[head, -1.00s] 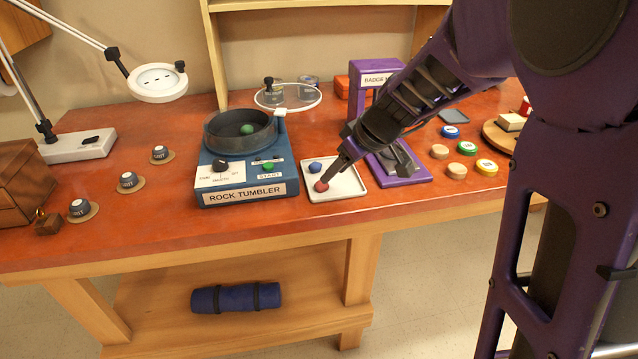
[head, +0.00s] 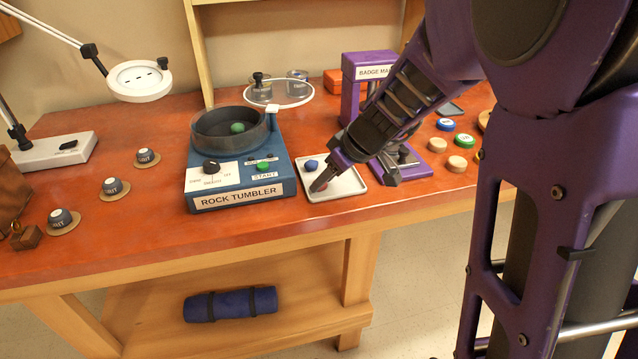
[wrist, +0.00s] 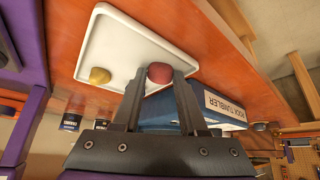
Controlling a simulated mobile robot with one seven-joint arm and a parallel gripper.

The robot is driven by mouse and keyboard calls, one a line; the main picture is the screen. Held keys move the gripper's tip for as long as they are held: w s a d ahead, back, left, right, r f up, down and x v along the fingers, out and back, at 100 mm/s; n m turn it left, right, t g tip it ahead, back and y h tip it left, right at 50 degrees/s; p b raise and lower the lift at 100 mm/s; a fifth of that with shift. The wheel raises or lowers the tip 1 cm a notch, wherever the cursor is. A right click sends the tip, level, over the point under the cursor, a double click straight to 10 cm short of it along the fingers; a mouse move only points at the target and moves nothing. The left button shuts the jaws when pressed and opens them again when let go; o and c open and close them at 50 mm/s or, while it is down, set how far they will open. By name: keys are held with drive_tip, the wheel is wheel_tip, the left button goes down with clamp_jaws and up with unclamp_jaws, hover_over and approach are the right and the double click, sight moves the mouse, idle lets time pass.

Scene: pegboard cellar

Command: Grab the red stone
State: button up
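The red stone (wrist: 160,73) lies on the white tray (wrist: 110,38), between my gripper's fingertips in the wrist view. In the head view only part of the red stone (head: 319,186) shows beside the finger. My gripper (head: 322,182) reaches down to the tray from the upper right. Its fingers (wrist: 161,76) stand apart, one on each side of the stone; whether they touch it is hard to tell. A blue stone (head: 311,165) lies on the tray behind it. A yellow stone (wrist: 99,76) shows on the tray in the wrist view and is hidden in the head view.
The blue rock tumbler (head: 240,170), with a green stone (head: 237,127) in its bowl, stands just left of the tray. The purple badge maker (head: 405,165) stands close on the right. Small labelled grit cups (head: 113,187) are at the left. The table front is clear.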

clamp_jaws()
